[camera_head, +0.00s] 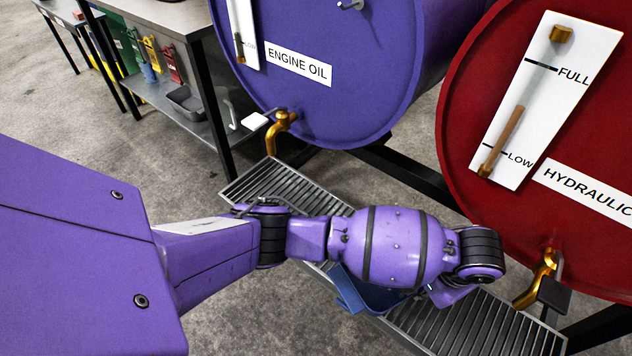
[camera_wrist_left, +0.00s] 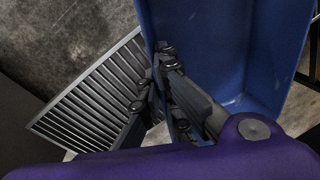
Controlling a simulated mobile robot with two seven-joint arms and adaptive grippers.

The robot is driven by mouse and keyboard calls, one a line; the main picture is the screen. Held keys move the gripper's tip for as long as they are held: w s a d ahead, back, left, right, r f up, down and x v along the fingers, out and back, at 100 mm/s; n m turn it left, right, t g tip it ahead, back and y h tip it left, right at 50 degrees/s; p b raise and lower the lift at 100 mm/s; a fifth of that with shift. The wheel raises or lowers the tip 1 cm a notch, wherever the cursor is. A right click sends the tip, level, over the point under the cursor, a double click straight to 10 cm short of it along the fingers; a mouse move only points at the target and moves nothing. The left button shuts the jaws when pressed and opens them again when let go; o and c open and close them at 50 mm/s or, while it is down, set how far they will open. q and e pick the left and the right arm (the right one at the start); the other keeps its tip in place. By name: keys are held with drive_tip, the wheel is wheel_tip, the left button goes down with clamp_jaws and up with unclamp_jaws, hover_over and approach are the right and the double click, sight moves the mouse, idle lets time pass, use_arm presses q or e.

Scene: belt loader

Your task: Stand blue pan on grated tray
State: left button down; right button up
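The blue pan (camera_head: 365,294) shows partly below my left arm in the head view, overlapping the near edge of the grated tray (camera_head: 300,190). The arm hides much of it. In the left wrist view the blue pan (camera_wrist_left: 240,45) fills the upper right, its inside facing the camera and tilted. My left gripper (camera_wrist_left: 165,105) has its fingers on both sides of the pan's wall and looks shut on it. The grated tray (camera_wrist_left: 88,90) lies beyond, at left. I cannot tell whether pan and tray touch. My right gripper is not in view.
A purple engine oil drum (camera_head: 330,95) and a red hydraulic drum (camera_head: 475,130) stand behind the tray. Brass taps (camera_head: 279,130) and (camera_head: 540,280) stick out above it. A metal bench (camera_head: 165,95) stands at the upper left. Concrete floor lies open in front.

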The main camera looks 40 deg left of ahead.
use_arm(q)
drive_tip(key=w+a+f, duration=0.1)
drive_tip(key=w+a+f+b, duration=0.1)
drive_tip(key=w+a, duration=0.1)
drive_tip(key=shift+a, duration=0.3)
drive_tip(key=f, duration=0.1)
drive_tip(key=w+a+f+b, duration=0.2)
drive_tip(key=shift+a+f, duration=0.2)
drive_tip(key=shift+f, duration=0.1)
drive_tip(key=shift+w+a+f, duration=0.25)
drive_tip(key=shift+f, duration=0.05)
drive_tip(key=shift+w+a+f+b, duration=0.1)
drive_tip(key=shift+a+f+b, duration=0.1)
drive_tip(key=shift+b, duration=0.15)
drive_tip(key=f, duration=0.1)
drive_tip(key=f+b, duration=0.1)
drive_tip(key=f, duration=0.1)
drive_tip(key=f+b, duration=0.1)
drive_tip(key=shift+w+a+f, duration=0.25)
drive_tip(key=shift+w+a, duration=0.1)
drive_tip(key=shift+a, duration=0.05)
drive_tip(key=shift+r, duration=0.1)
